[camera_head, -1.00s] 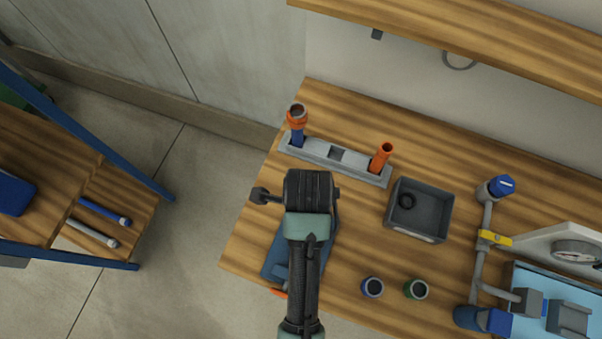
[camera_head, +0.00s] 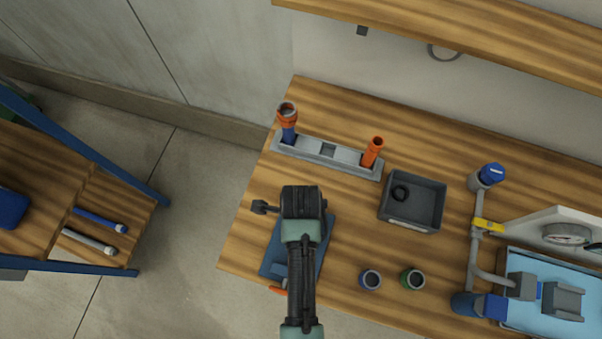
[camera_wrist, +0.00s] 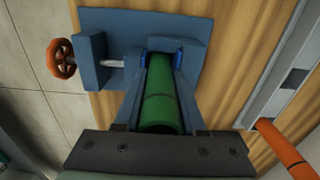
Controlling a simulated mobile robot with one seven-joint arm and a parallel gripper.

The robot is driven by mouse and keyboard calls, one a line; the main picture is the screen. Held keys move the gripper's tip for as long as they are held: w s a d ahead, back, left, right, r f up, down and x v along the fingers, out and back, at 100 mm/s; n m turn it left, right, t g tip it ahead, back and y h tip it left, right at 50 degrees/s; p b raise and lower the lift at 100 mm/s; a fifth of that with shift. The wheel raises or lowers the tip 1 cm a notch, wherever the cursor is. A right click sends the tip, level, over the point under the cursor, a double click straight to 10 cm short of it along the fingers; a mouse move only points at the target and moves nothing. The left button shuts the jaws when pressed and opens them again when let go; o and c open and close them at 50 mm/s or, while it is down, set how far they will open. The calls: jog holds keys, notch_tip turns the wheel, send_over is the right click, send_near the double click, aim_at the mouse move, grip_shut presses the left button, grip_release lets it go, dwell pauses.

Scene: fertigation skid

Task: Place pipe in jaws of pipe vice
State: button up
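The blue pipe vice (camera_head: 276,248) sits near the front left of the bench, partly under my arm. In the wrist view the vice (camera_wrist: 105,20) shows its base plate, a block with a screw at left, and an orange handwheel (camera_wrist: 61,59). A green pipe (camera_wrist: 160,102) lies between my gripper's two fingers (camera_wrist: 161,68), which sit against its sides. The pipe's far end points at the vice jaws; I cannot tell whether it is between them. In the head view my gripper (camera_head: 300,203) is seen from above, and the pipe is hidden.
A grey rack (camera_head: 327,152) behind holds a blue pipe with an orange fitting (camera_head: 288,120) and an orange pipe (camera_head: 372,152). A dark bin (camera_head: 413,202) with a black ring stands right. A blue fitting (camera_head: 370,280) and a green fitting (camera_head: 413,279) stand in front. Pipework (camera_head: 478,225) is farther right.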

jog(key=o, duration=0.4)
notch_tip(320, 180, up, 12)
jog(key=shift+w+r+b, duration=0.1)
jog(key=shift+b, duration=0.2)
jog(key=w+r+n+t, duration=0.65)
jog(key=w+r, duration=0.45)
jog(key=r, duration=0.4)
jog(key=w+r+n+t, duration=0.5)
jog(key=w+r+t, duration=0.4)
jog(key=r, duration=0.7)
notch_tip(320, 180, up, 16)
jog(key=n+t, duration=0.4)
jog(key=t, duration=0.1)
jog(key=s+r+n+t, duration=0.2)
jog(key=s+r, duration=0.1)
jog(key=r, duration=0.2)
jog(key=s+r+n+t, duration=0.2)
jog(key=s+r, duration=0.2)
jog(key=r, duration=0.2)
jog(key=s+r+n+t, duration=0.2)
jog(key=s+r+t, duration=0.1)
jog(key=r, duration=0.3)
jog(key=shift+s+d+r, duration=0.1)
jog(key=shift+s, duration=0.25)
